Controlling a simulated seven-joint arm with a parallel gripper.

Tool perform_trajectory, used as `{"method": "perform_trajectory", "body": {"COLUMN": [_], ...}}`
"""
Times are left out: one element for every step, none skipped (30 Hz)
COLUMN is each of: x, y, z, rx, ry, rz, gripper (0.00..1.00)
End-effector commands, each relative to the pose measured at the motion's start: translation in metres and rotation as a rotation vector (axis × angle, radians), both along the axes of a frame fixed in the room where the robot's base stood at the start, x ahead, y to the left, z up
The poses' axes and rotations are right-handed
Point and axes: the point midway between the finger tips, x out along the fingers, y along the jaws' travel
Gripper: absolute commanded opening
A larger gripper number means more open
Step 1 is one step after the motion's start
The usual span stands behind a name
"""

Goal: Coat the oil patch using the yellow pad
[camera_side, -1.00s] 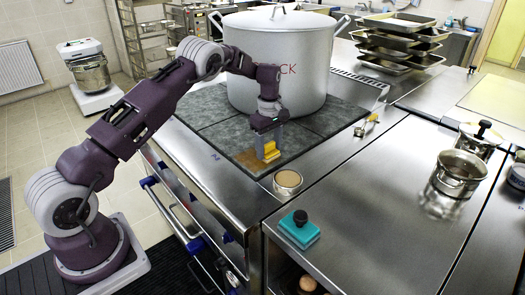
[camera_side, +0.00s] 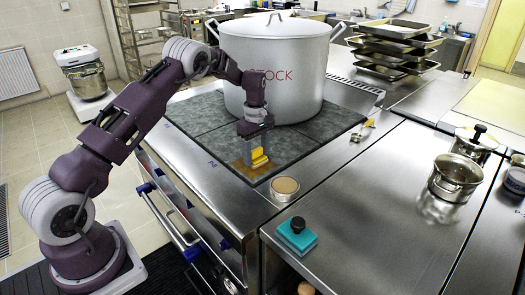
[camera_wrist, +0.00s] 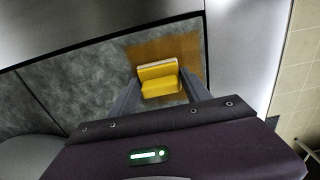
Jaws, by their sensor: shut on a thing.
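The yellow pad (camera_side: 258,161) is held low over the brown oil patch (camera_side: 242,171) at the front corner of the dark stone cooktop. My gripper (camera_side: 255,150) is shut on the pad from above. In the wrist view the yellow pad (camera_wrist: 160,86) sits between my two fingers, with a pale strip along its far edge. The oil patch (camera_wrist: 187,48) shows there beyond and beside the pad. The pad hides part of the patch. Whether the pad touches the surface I cannot tell.
A large stockpot (camera_side: 273,95) stands behind my gripper on the cooktop (camera_side: 205,115). A small round tub (camera_side: 285,188) of beige stuff is right of the patch. A teal block with a black knob (camera_side: 297,238) lies nearer. The steel counter (camera_side: 370,200) at right is mostly clear.

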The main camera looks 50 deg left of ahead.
Motion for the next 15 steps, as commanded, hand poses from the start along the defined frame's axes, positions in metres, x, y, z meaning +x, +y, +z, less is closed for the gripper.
{"method": "perform_trajectory", "body": {"x": [-0.005,-0.008,-0.012,-0.015,-0.017,-0.021,-0.023,-0.026,-0.030,-0.033,-0.035,-0.039,-0.042,-0.044,-0.048], "y": [0.000,0.000,-0.001,-0.001,-0.001,-0.001,-0.001,0.000,0.000,0.000,0.000,-0.001,-0.001,-0.001,-0.001], "z": [0.000,0.000,0.000,0.000,0.000,0.000,0.000,0.000,0.000,0.000,0.000,0.000,0.000,0.000,0.000], "rx": [-0.001,-0.001,-0.002,-0.002,-0.002,-0.002,-0.001,-0.001,-0.001,-0.001,-0.001,-0.001,-0.002,-0.002,-0.001], "ry": [0.003,0.002,0.003,0.002,0.002,0.003,0.002,0.002,0.002,0.002,0.002,0.001,0.002,0.002,0.002], "rz": [0.001,0.000,-0.001,-0.002,-0.001,-0.001,-0.001,0.000,0.000,0.000,0.001,0.000,0.000,-0.001,0.000], "gripper": [0.18,0.18,0.18,0.18,0.18,0.18,0.18,0.18,0.18,0.18,0.18,0.18,0.18,0.18,0.18]}}
